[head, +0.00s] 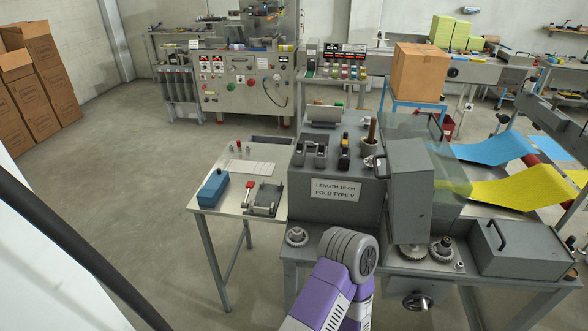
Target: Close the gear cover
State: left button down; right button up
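Two exposed metal gears, one left (413,251) and one right (442,249), sit at the front of the grey machine. A grey box-shaped housing (410,185) stands tilted above them. To their right is a grey box with a dark handle (530,252). I cannot tell for sure which of these two is the gear cover; the gears are uncovered. One of my arms, purple with a grey joint, rises from the bottom middle, left of the gears. Neither gripper shows.
A loose gear (297,236) lies on the machine's front ledge. A handwheel (417,301) sits below the gears. A side table (225,205) at left holds a blue box (212,187) and tools. Blue cloth (490,149) and yellow cloth (520,188) run at right.

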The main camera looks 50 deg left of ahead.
aim_at(410, 175)
jog(key=u, duration=0.95)
jog(key=i, duration=0.35)
